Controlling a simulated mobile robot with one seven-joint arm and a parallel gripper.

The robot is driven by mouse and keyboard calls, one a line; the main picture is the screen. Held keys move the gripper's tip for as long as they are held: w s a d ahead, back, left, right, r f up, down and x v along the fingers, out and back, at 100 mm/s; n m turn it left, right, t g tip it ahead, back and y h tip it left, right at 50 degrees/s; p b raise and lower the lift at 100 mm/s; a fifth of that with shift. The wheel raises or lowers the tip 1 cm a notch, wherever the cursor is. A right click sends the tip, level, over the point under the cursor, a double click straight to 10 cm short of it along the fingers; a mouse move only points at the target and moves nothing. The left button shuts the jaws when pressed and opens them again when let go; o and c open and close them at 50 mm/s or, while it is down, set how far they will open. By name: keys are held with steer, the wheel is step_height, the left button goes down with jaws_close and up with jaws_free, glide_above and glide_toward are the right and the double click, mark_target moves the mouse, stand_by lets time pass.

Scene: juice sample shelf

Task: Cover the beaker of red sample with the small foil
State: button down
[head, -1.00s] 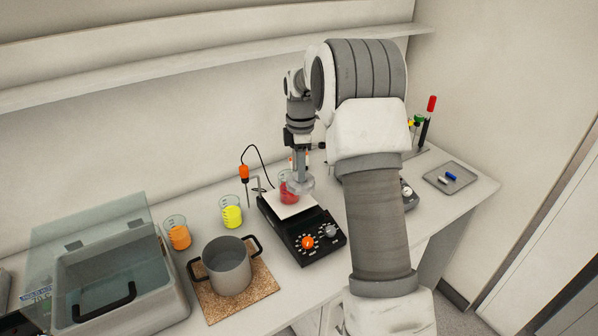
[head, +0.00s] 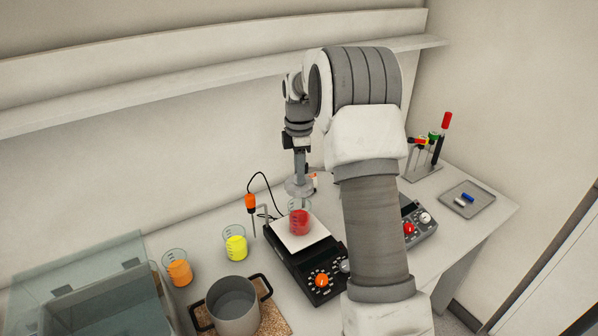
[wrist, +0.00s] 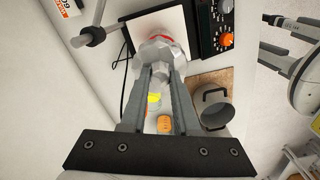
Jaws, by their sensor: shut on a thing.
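The beaker of red sample (head: 300,222) stands upright on the white top of a black hot plate (head: 305,246). My gripper (head: 300,178) is above it, pointing down. It is shut on the small foil (head: 298,188), a pale grey crinkled disc. In the head view the foil appears just above the beaker's rim; I cannot tell whether they touch. In the wrist view the foil (wrist: 160,55) lies beyond my fingertips (wrist: 160,73) and hides most of the beaker. A red arc of the beaker (wrist: 163,37) shows past its far edge.
A yellow beaker (head: 236,248) and an orange beaker (head: 178,272) stand left of the hot plate. A pot (head: 233,312) is in front of them. An orange-topped probe (head: 251,205) with a black cable stands close by. A tray (head: 482,203) lies at right.

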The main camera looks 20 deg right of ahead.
steer(key=shift+f, duration=0.2)
steer(key=b, duration=0.5)
glide_above(299, 217)
steer(key=w+d, duration=0.1)
steer(key=w, duration=0.2)
step_height(299, 217, down, 7)
steer(key=shift+d, duration=0.15)
steer(key=c, duration=0.6)
jaws_free()
